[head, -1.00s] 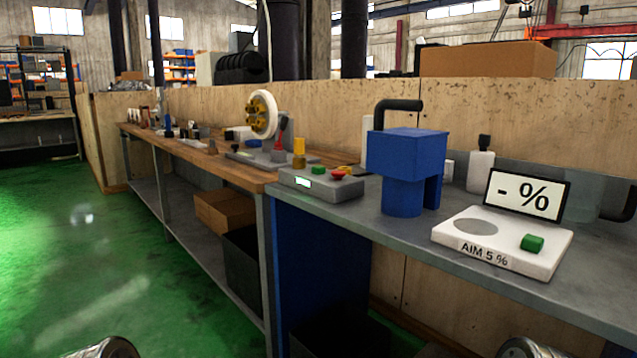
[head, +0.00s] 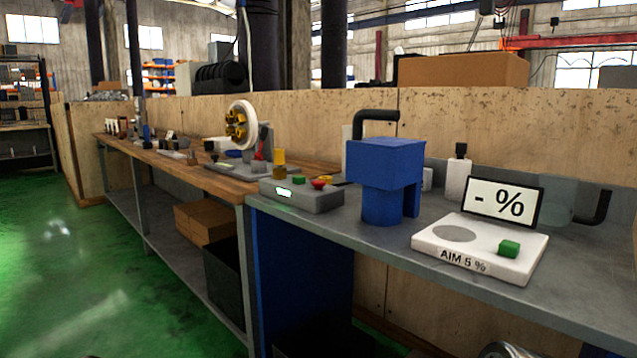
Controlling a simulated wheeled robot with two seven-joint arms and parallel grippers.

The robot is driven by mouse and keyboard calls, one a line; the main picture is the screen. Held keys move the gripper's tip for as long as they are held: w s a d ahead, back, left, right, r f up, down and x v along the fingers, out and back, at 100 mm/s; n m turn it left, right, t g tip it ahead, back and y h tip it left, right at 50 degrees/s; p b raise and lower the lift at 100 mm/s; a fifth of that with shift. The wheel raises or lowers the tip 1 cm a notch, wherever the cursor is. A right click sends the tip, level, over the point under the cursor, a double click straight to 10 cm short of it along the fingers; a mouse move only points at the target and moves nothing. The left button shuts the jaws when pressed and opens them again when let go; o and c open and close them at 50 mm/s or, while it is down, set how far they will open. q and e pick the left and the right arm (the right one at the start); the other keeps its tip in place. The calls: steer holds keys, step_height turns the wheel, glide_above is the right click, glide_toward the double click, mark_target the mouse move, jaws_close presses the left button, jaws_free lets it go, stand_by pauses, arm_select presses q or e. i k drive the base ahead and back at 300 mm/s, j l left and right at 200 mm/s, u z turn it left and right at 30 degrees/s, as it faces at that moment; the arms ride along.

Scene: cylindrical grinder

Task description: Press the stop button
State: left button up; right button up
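A grey control box (head: 301,198) sits on the grey bench, left of the blue machine. On its top are a red button (head: 319,184) and a green button (head: 299,181), and its front has a small lit display (head: 284,193). Which one is the stop button is not labelled; the red one is mushroom-shaped. A rounded metal part, likely of my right arm, shows at the bottom edge right of centre. Neither gripper's fingers are in view, and nothing touches the box.
A blue machine (head: 385,165) with a black pipe stands right of the box. A white scale (head: 470,256) marked "AIM 5 %" has a green button (head: 509,248) and a "- %" sign (head: 502,203). The green floor (head: 110,290) is clear.

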mark_target(317, 184)
steer(key=i+j+z, duration=0.15)
steer(key=j, duration=0.2)
steer(key=i+j+z, duration=0.1)
steer(key=j, duration=0.3)
steer(key=i+j+z, duration=0.15)
steer(key=j, duration=0.25)
steer(key=j+z, duration=0.1)
steer(key=j, duration=0.3)
